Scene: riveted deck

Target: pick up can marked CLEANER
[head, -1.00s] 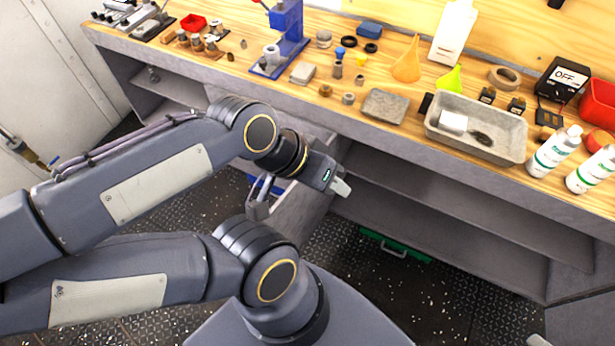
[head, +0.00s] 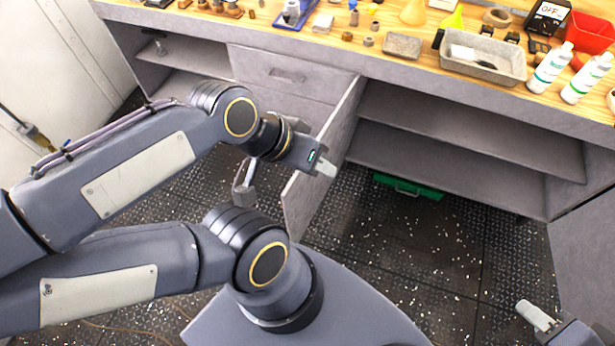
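Two white bottle-shaped containers with green-banded labels stand at the right end of the workbench, the left one (head: 550,68) and the right one (head: 586,79). Their lettering is too small to read, so I cannot tell whether either is marked CLEANER. My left gripper (head: 326,168) is in front of the bench, by the open cabinet door, well to the left of and below the containers. Its fingers overlap from this angle. My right gripper (head: 535,315) shows only in part at the bottom right corner, over the floor and far below the containers.
The cabinet door (head: 305,207) stands open. A green case (head: 408,187) is on the floor under the lower shelf.

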